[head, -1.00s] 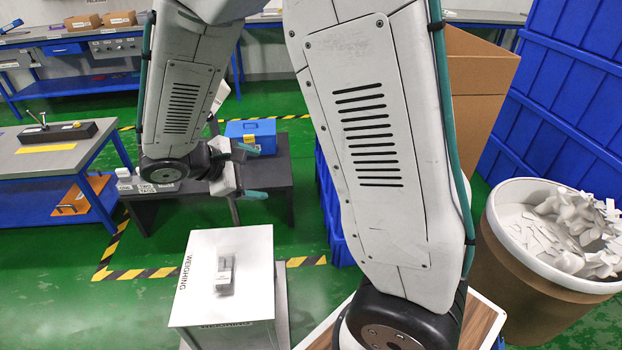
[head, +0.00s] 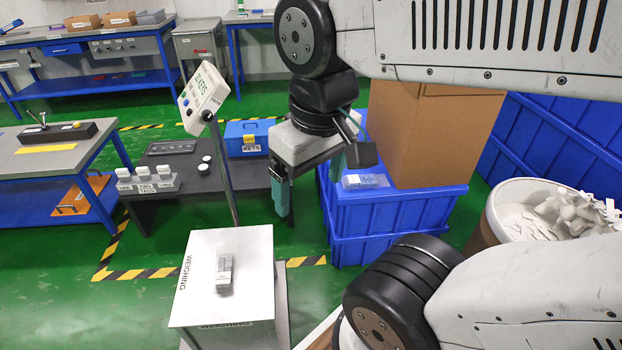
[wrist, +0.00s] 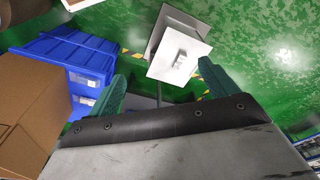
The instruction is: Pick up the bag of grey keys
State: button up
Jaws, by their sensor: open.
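A clear bag with grey contents (head: 224,275), which looks like the bag of grey keys, lies on the white top of the weighing stand (head: 188,295). It also shows small in the wrist view (wrist: 179,60), on the white stand top beyond my fingers. Single keys are too small to make out. My gripper (head: 316,188) hangs above and to the right of the stand in the head view, clear of the bag. Its teal fingers are apart with nothing between them, as the wrist view also shows (wrist: 163,75).
A sign post with a "20 KEYS" panel (head: 203,98) rises behind the stand. A blue crate (head: 390,225) carries a cardboard box (head: 425,130) and a clear packet (head: 365,181). A dark low table (head: 215,195) holds a blue box (head: 250,135). A bin of white scraps (head: 560,220) stands right.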

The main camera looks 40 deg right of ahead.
aim_at(224, 275)
jog(key=z, duration=3.35)
jog(key=k, duration=1.95)
jog(key=u, duration=2.15)
